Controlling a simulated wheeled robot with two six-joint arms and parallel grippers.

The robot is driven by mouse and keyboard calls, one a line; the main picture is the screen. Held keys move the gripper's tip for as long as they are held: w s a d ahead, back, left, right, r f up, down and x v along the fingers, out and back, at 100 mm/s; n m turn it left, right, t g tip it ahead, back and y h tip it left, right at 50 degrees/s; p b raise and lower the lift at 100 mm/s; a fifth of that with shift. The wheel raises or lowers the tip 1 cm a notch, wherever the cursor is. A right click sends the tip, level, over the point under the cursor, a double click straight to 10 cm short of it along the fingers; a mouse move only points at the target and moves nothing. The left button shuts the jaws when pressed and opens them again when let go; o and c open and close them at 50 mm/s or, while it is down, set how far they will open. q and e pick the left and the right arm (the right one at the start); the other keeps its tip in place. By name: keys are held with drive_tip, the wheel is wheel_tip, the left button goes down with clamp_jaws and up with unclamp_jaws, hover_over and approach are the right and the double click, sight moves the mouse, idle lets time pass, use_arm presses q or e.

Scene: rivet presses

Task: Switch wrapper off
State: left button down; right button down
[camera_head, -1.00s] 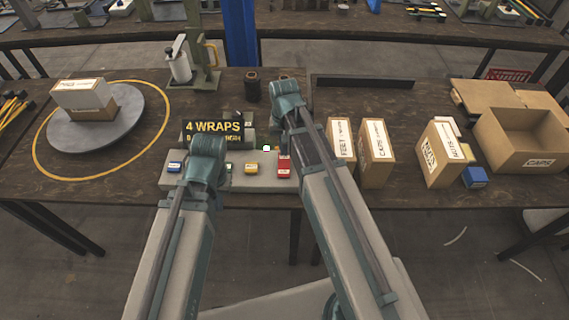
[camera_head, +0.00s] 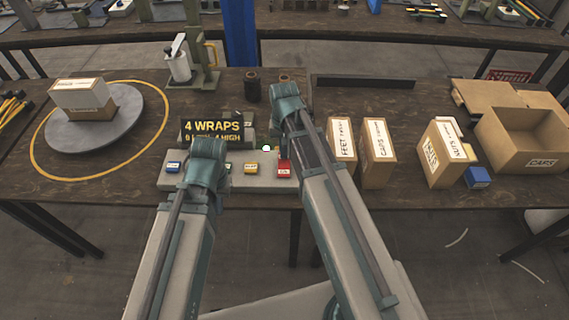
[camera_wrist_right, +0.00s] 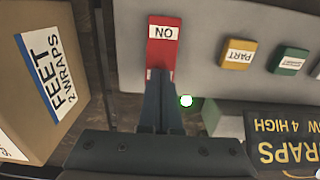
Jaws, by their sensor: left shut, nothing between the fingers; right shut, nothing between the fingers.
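The grey control panel (camera_head: 235,182) is at the table's front. Its red switch (camera_head: 284,170) is at the panel's right end; in the right wrist view the red switch (camera_wrist_right: 164,42) carries an upside-down ON label. My right gripper (camera_wrist_right: 160,78) is shut and empty, its fingertips at the switch's near end; I cannot tell whether they touch. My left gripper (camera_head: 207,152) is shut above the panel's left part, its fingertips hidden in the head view.
A lit lamp (camera_head: 267,148) glows whitish green behind the panel, beside the black 4 WRAPS sign (camera_head: 213,131). A blue button (camera_head: 173,167) and a yellow button (camera_head: 251,168) share the panel. A FEET carton (camera_head: 342,140) stands close right of my right arm.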

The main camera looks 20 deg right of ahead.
drive_tip(key=shift+f+b, duration=0.35)
drive_tip(key=shift+f, duration=0.05)
wheel_tip(320, 180, up, 7)
drive_tip(key=p, duration=0.7)
drive_tip(key=shift+r, duration=0.1)
idle(0.3)
drive_tip(key=shift+s+a, duration=0.15)
drive_tip(key=s+a+n+h, duration=0.1)
drive_tip(key=s+a+n, duration=0.6)
drive_tip(key=s+a, duration=0.3)
drive_tip(key=s, duration=0.4)
